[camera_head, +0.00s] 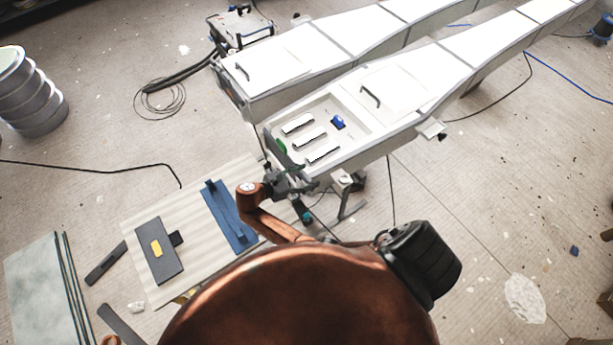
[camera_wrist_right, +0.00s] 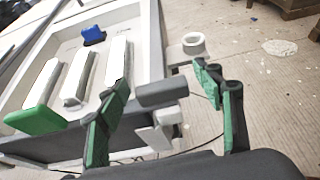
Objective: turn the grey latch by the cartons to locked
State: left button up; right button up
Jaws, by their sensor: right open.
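The grey latch (camera_wrist_right: 162,93) is a short rounded dark-grey bar by the corner of the white mould box, in the right wrist view. It lies between the two green-padded fingers of my right gripper (camera_wrist_right: 164,84), which is open, with space seen on both sides of the bar. In the head view my right gripper (camera_head: 300,181) is at the near end of the mould box, and I cannot make out the latch there. Three long white cartons (camera_wrist_right: 78,77) lie side by side inside the box; they also show in the head view (camera_head: 310,141). My left gripper is not in view.
A blue piece (camera_head: 338,122) lies in the box behind the cartons, and a green piece (camera_head: 281,146) is at its near end. A low board with a blue bar (camera_head: 229,214) and a dark plate (camera_head: 158,266) is to the left. Open floor lies right.

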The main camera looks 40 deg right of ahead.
jog(key=v, duration=0.7)
jog(key=shift+a, duration=0.25)
jog(key=shift+s, duration=0.1)
